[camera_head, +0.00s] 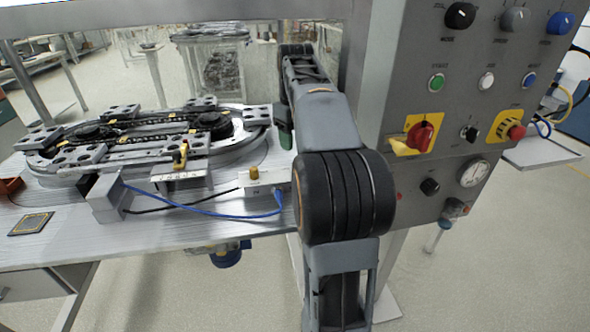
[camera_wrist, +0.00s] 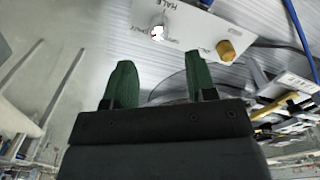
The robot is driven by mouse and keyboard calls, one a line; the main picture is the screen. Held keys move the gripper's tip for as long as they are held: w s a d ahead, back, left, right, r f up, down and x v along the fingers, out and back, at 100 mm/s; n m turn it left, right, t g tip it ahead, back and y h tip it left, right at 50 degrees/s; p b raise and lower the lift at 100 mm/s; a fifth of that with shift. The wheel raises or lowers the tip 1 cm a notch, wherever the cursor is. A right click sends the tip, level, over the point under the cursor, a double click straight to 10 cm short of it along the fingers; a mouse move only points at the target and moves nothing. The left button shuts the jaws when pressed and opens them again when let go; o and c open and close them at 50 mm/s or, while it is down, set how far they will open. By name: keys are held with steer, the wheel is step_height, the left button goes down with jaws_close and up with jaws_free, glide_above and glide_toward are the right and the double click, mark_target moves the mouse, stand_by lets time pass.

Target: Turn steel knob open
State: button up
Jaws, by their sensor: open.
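A small silvery knob (camera_wrist: 157,33) stands on a white labelled plate (camera_wrist: 190,22) at the top of the wrist view; it looks like the steel knob. A yellow knob (camera_wrist: 226,50) sits to its right on the same plate. My gripper (camera_wrist: 160,58) is open and empty, with two green fingers spread apart. In the picture the silvery knob lies just beyond the fingertips, between them, not touched. In the head view the white box (camera_head: 262,182) with its yellow knob (camera_head: 253,173) shows left of my arm. The silvery knob is not clearly seen there, and my arm hides most of the gripper.
An oval ring track (camera_head: 150,140) fills the table (camera_head: 190,232) left of my arm. A blue cable (camera_head: 200,209) runs along the table to the white box. A grey control panel (camera_head: 440,70) with several knobs and buttons, including a grey knob (camera_head: 515,19), stands to the right.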

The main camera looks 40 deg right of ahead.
step_height(320, 180, down, 7)
steer(key=b, duration=0.2)
steer(key=shift+f+b, duration=0.2)
steer(key=shift+b, duration=0.15)
steer(key=c, duration=0.9)
